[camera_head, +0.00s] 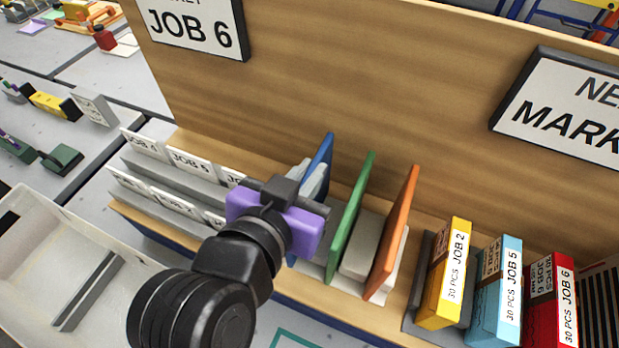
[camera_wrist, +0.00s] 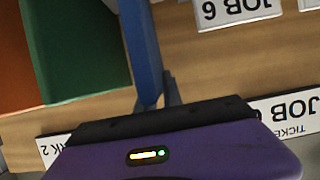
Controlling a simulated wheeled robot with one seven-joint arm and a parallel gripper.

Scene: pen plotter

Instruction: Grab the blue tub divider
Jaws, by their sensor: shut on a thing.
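The blue tub divider (camera_head: 320,165) stands upright in a white holder on the wooden shelf, left of the green divider (camera_head: 350,218). My gripper (camera_head: 305,178) is at the blue divider, with its fingers shut on it. My purple gripper body hides the divider's lower part in the head view. In the wrist view the blue divider (camera_wrist: 143,50) runs down to my gripper (camera_wrist: 168,95), where one grey finger shows beside it.
An orange divider (camera_head: 396,225) stands right of the green one. Yellow, light blue and red job boxes stand further right. Job cards (camera_head: 190,160) sit in racks to the left. A wooden back panel (camera_head: 340,80) rises behind. A white tub (camera_head: 60,245) is at lower left.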

